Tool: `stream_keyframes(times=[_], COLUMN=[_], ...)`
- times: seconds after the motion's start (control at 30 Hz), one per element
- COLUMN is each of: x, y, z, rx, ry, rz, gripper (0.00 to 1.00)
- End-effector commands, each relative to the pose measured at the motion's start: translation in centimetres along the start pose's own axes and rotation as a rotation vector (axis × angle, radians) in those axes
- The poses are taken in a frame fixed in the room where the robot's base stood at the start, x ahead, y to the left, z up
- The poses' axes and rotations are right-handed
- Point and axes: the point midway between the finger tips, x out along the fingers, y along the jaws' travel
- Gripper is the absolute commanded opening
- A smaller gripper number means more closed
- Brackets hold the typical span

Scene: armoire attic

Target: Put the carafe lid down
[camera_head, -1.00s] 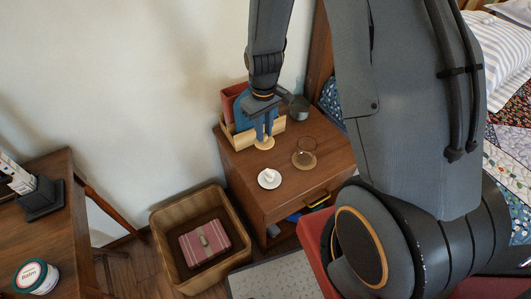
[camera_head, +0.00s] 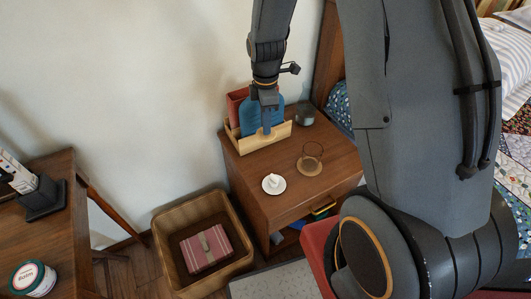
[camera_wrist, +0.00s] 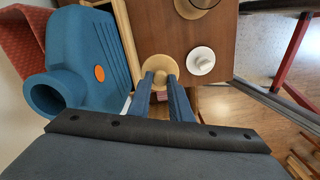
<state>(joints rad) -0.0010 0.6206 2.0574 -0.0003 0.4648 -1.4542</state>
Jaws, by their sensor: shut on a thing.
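The carafe lid (camera_wrist: 160,71) is a round tan disc with a small knob, seen in the wrist view between my fingertips. My gripper (camera_wrist: 159,80) is shut on its knob, and it also shows in the head view (camera_head: 267,131) in front of the wooden organizer. I cannot make out the lid in the head view. The glass carafe (camera_head: 312,152) stands on a tan round coaster (camera_head: 309,169) on the nightstand (camera_head: 335,160), right of my gripper. A white saucer (camera_head: 274,190) with a small white thing on it lies nearer the front edge.
The wooden organizer (camera_head: 278,135) holds a blue bottle-like thing (camera_head: 249,117) and a red thing (camera_head: 236,98), close beside my gripper. A dark cup (camera_head: 305,115) stands behind. A basket (camera_head: 168,259) is on the floor left of the nightstand. Bare wood surrounds the saucer.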

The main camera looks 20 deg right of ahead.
Motion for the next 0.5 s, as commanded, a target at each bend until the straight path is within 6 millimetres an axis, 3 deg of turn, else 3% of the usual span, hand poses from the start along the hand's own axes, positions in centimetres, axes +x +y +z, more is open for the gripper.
stream_keyframes(times=[0.3,0.5], x=[6.9,9.0], y=[-0.1,0.0], z=[0.0,0.0], rx=[0.002,0.002], ry=[-0.001,0.000], rz=[-0.003,0.000], gripper=[0.00,0.00])
